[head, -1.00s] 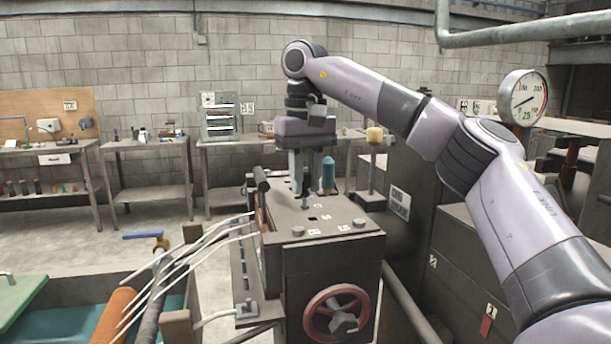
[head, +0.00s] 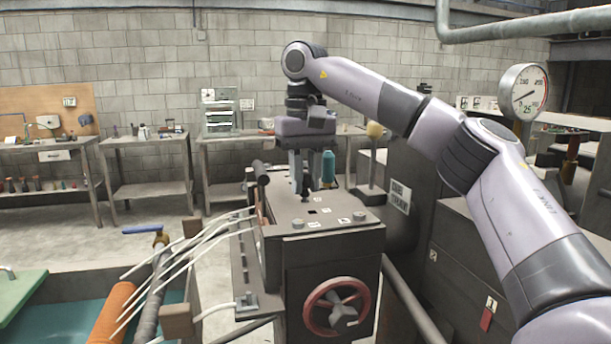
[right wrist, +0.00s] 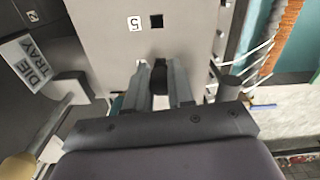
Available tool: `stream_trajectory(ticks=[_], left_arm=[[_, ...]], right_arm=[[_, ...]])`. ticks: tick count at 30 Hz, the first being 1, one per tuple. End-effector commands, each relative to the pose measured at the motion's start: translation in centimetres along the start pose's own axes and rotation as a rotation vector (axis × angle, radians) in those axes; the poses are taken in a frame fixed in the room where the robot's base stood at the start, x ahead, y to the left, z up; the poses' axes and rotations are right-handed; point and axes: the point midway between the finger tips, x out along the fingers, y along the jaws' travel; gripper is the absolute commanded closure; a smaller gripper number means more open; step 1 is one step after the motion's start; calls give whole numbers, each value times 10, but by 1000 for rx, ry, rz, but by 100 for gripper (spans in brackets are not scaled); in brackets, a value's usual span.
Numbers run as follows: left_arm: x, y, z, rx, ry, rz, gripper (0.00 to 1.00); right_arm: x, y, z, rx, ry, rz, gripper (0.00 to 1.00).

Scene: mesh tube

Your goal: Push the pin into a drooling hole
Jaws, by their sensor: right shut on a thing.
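My right gripper (head: 306,192) is just above the top plate of the dark machine block (head: 290,215). In the right wrist view its two grey fingers (right wrist: 159,98) are shut on a dark pin (right wrist: 159,76), which stands between them. The pin's lower end is hidden, so I cannot tell whether it is in a hole or above one. A square black hole (right wrist: 156,21) lies beyond the fingers, beside a white label marked 5 (right wrist: 134,24). The head view shows a dark hole (head: 312,211) in the plate in front of the gripper. My left gripper is not in view.
A teal cylinder (head: 328,166) stands close behind the gripper. A post with a pale knob (head: 375,131) and a die tray sign (head: 398,197) stand at the right.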

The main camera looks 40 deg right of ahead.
Motion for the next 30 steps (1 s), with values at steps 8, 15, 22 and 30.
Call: stream_trajectory(ticks=[8,15,22,30], left_arm=[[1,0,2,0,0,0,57],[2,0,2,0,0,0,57],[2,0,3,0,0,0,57],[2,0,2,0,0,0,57]], right_arm=[[4,0,0,0,0,0,100],[6,0,0,0,0,0,100],[7,0,0,0,0,0,48],[6,0,0,0,0,0,48]])
